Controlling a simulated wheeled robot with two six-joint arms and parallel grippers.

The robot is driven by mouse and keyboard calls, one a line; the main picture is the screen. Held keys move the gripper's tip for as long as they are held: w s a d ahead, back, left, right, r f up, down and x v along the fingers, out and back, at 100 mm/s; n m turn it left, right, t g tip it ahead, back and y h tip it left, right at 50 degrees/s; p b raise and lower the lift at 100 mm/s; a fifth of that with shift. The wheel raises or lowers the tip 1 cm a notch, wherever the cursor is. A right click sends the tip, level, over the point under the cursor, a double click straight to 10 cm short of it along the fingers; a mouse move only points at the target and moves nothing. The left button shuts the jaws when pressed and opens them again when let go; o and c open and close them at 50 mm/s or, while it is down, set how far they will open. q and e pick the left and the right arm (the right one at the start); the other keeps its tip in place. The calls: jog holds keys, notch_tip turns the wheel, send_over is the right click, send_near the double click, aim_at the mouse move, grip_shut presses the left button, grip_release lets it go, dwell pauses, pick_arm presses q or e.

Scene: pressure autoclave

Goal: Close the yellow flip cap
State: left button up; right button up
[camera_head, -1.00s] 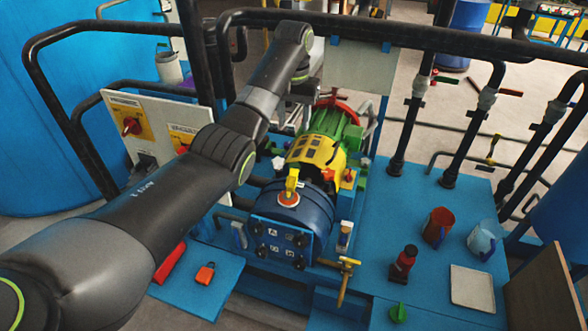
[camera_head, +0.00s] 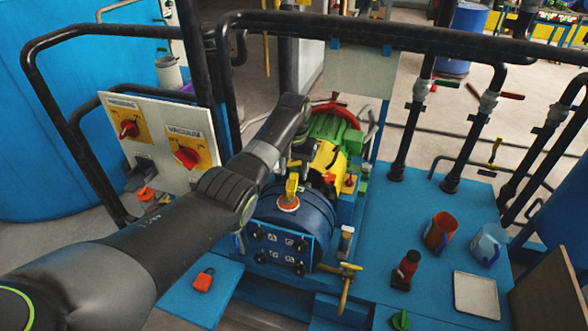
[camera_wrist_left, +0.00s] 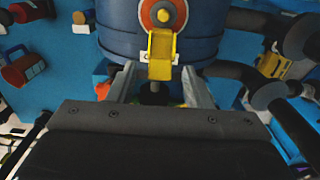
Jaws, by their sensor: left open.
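The yellow flip cap (camera_head: 292,183) stands raised above an orange ring (camera_head: 288,204) on top of a blue cylindrical vessel (camera_head: 318,214). In the left wrist view the flap (camera_wrist_left: 160,55) shows with its ring (camera_wrist_left: 163,14) beyond it. My left gripper (camera_wrist_left: 160,88) is open, with one finger on each side of the flap's near end. Nothing is held between the fingers; whether they touch the flap I cannot tell. In the head view this gripper is mostly hidden behind the wrist, just beyond the cap. My right gripper is not in view.
A yellow and green machine (camera_head: 333,140) stands behind the vessel. A panel with red knobs (camera_head: 160,135) is to the left. A red padlock (camera_head: 203,280), a red mug (camera_head: 440,232), a clear jug (camera_head: 487,244) and a white tray (camera_head: 475,295) rest on blue surfaces.

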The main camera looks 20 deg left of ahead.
pick_arm(q)
jog(key=shift+f, duration=0.3)
